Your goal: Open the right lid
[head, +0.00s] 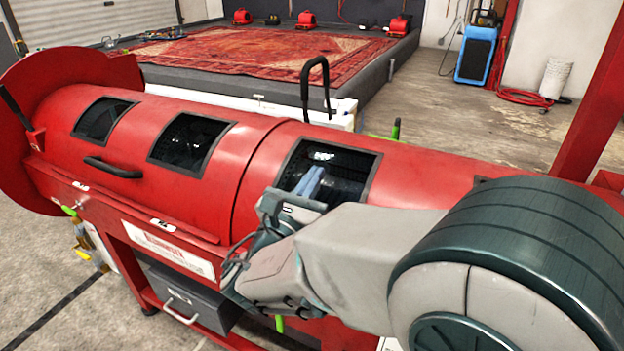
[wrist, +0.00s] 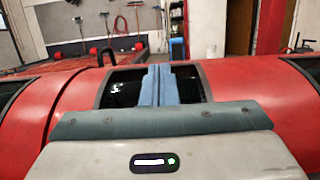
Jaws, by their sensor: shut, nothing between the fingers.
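A long red drum machine (head: 190,90) lies across the head view. Its right lid (head: 268,165) is a curved red panel with a dark framed window (head: 350,170), right of a raised seam. It looks closed, though my arm hides its lower front, and I see no handle on its visible front. The left lid has a black bar handle (head: 112,167). My gripper (head: 312,180) is in front of the right lid's window with its blue fingers together and empty. In the wrist view the fingers (wrist: 160,85) overlap the window; I cannot tell whether they touch.
A black loop (head: 316,85) rises behind the drum. A red rug (head: 250,52) lies on a low platform beyond. A blue machine (head: 476,52) and a white bucket (head: 555,78) stand at the back right. A grey drawer box (head: 185,298) sits under the drum.

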